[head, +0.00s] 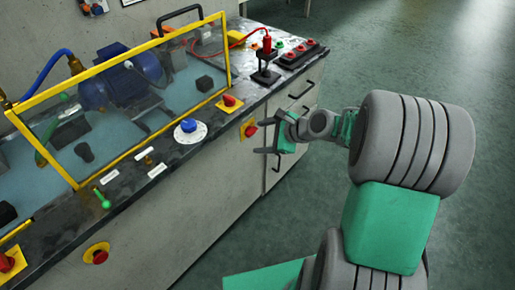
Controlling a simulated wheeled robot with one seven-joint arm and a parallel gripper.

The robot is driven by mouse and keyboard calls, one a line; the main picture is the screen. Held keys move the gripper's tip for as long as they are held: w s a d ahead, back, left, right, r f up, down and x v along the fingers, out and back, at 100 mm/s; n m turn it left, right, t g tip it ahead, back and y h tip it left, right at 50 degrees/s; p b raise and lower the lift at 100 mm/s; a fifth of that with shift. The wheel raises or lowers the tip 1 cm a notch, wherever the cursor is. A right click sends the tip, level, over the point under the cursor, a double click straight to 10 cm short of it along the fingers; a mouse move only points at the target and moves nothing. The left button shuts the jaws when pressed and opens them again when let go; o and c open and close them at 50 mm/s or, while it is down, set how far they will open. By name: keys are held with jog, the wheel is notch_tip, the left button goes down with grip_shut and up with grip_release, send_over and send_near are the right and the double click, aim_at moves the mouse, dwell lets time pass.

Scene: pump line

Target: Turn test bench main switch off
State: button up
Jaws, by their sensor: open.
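A red rotary switch on a yellow plate (249,129) sits on the bench's front face, just below the top edge. A similar red and yellow control (97,254) is on the front face further left. Which of them is the main switch cannot be read from here. My gripper (266,137) is open and empty, close to the right of the first switch, its fingers pointing left toward it. I see a gap between them and no clear contact. The switch's handle position is too small to tell.
On the bench top are a red button on yellow (229,101), a blue knob on a white dial (189,126) and a green-handled valve (102,198). A yellow-framed guard (228,52) encloses a blue motor (121,78). Floor to the right is clear.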

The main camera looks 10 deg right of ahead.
aim_at(253, 131)
jog(key=w+d+f+m+t+y+b, duration=0.1)
jog(key=w+d+f+m+t+b, duration=0.15)
jog(key=d+f+m, duration=0.35)
jog(key=w+a+m, duration=0.1)
jog(key=w+a, duration=0.1)
jog(key=w+a+b, duration=0.1)
jog(key=w+a, duration=0.1)
jog(key=w+a+f+m, duration=0.1)
jog(key=w+a, duration=0.1)
jog(key=shift+w+m+t, duration=0.3)
jog(key=shift+t, duration=0.05)
jog(key=shift+y, duration=0.3)
jog(key=shift+c, duration=0.6)
jog(key=c, duration=1.2)
jog(key=shift+c, duration=0.2)
